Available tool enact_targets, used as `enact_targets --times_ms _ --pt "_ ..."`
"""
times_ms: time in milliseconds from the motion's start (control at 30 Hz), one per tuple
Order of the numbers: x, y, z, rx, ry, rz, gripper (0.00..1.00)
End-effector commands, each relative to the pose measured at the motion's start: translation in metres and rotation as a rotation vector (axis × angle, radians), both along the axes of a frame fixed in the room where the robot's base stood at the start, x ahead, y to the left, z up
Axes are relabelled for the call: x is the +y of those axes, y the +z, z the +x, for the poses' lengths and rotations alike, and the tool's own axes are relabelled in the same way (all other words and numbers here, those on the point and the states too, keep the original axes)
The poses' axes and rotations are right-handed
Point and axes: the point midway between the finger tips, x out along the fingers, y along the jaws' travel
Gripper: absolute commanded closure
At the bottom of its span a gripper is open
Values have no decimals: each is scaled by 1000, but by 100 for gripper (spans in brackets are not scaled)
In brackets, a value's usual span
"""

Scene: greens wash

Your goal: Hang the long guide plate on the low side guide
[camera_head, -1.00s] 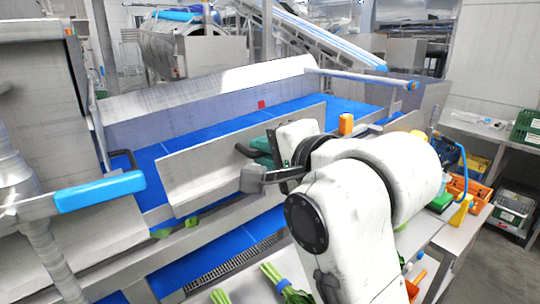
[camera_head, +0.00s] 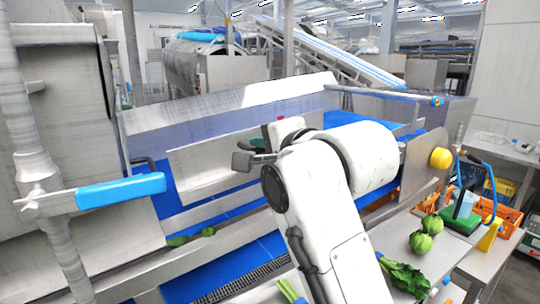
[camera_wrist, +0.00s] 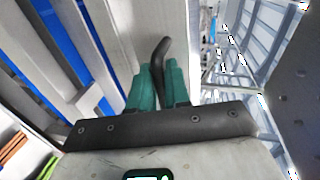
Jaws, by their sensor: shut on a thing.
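The long guide plate (camera_head: 205,167) is a long pale metal plate, standing on edge along the near side of the blue belt in the head view. My gripper (camera_wrist: 156,88), with teal fingers, is shut on the plate's black handle (camera_wrist: 156,57) in the wrist view. In the head view my arm hides most of the gripper and the plate's right part. The low side guide (camera_head: 213,212) appears as the grey rail along the belt's near side, just below the plate's lower edge. I cannot tell whether plate and rail touch.
The blue belt (camera_head: 350,118) runs behind the plate, with a higher far wall (camera_head: 240,103). A blue-covered bar (camera_head: 120,191) juts in at left. At right, round green vegetables (camera_head: 421,242), a yellow knob (camera_head: 440,158) and an orange crate (camera_head: 500,213) are near my arm.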

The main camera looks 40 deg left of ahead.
Motion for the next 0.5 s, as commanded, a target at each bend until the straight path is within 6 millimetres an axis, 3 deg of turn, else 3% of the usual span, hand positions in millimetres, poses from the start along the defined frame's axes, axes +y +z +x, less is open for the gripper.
enact_targets --times_ms 500 --pt "-1 -34 4 4 0 -5 100"
